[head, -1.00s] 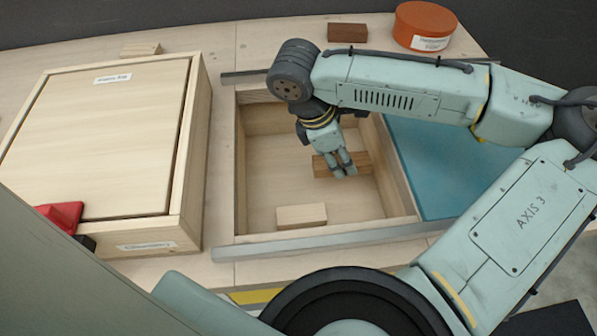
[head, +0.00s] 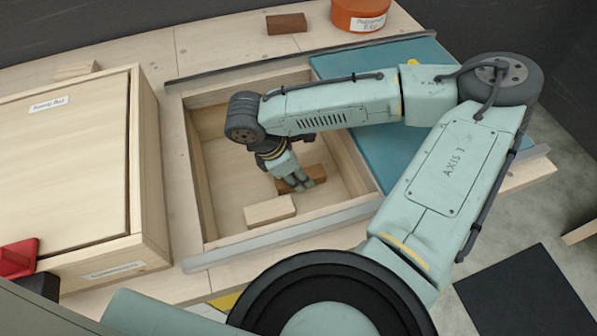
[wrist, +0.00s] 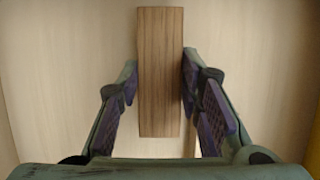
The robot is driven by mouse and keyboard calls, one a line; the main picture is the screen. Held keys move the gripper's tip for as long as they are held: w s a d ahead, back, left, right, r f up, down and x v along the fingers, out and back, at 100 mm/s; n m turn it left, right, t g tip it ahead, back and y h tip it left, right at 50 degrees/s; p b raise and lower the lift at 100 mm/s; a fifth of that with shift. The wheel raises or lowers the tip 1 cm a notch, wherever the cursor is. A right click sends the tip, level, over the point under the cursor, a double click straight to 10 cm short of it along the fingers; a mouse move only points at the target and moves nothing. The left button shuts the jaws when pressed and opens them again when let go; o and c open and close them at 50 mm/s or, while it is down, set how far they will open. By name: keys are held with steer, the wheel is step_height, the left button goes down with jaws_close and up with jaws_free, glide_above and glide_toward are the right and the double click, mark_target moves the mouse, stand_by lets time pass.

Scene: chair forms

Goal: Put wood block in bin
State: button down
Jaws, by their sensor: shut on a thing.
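A brown wood block (head: 301,179) is in the open wooden bin (head: 294,236), towards its right side. My gripper (head: 296,183) reaches down into the bin and is shut on this block. In the wrist view the block (wrist: 160,70) stands lengthwise between the two fingers (wrist: 160,88), over a pale floor. Whether the block touches the bin floor I cannot tell. A pale wood block (head: 270,210) lies in the bin, in front of the brown one. Part of the brown block is hidden by the fingers.
A lidded wooden box (head: 65,170) stands left of the bin, with a red part (head: 18,255) at its front corner. A blue panel (head: 400,60) lies right of the bin. Behind are another brown block (head: 286,23), an orange tub (head: 360,14) and a pale block (head: 76,70).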

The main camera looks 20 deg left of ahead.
steer(key=shift+f, duration=0.15)
steer(key=c, duration=1.1)
jaws_free()
steer(key=v, duration=1.2)
